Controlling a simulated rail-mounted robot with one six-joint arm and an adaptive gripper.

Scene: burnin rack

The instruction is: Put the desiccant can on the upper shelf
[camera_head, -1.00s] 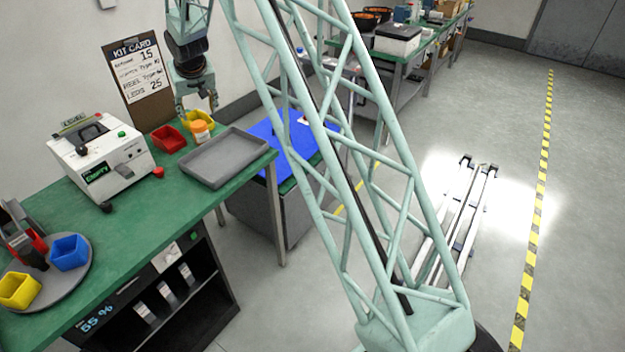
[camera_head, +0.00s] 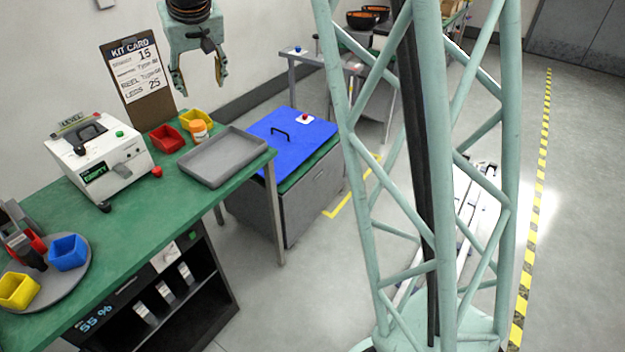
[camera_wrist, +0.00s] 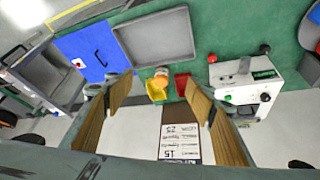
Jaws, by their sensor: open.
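My gripper (camera_head: 201,88) hangs above the bench, open and empty, clear of the can. Its two spread fingers show in the wrist view (camera_wrist: 160,95). A black cabinet (camera_head: 196,313) under the bench has an open front, a shelf and a "55 %" display. Much of its inside is dark.
A grey tray (camera_head: 222,157) lies right of the can. A red bin (camera_head: 167,138) and white tester (camera_head: 98,155) stand left. A kit card board (camera_head: 138,82) leans on the wall behind. A blue-lidded chest (camera_head: 290,138) stands beyond the bench.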

